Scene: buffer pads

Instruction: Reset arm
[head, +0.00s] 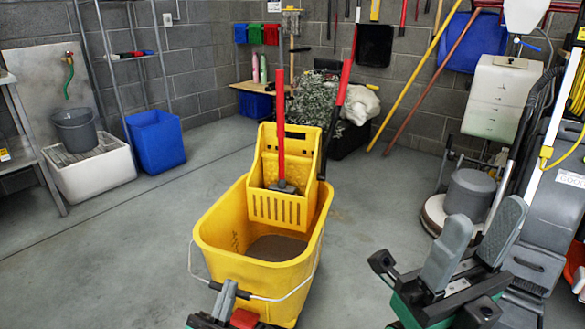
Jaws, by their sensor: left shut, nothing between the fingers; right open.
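My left gripper (227,290) is at the bottom edge, in front of the yellow mop bucket's near end. Its grey fingers are together with nothing seen between them, and most of that arm is out of frame. My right gripper (478,232) is at the lower right, with its two grey fingers pointing up and a wide empty gap between them. The yellow mop bucket (212,225) stands between and beyond the grippers, with a wringer (278,211), a red-handled mop (281,120) and a wire handle across its front.
A floor machine (470,200) and a tall grey cleaning machine (545,205) stand close to my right gripper. A blue bin (155,143) and a white basin (98,176) with a grey bucket (75,131) stand at left. The left floor (125,260) is clear.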

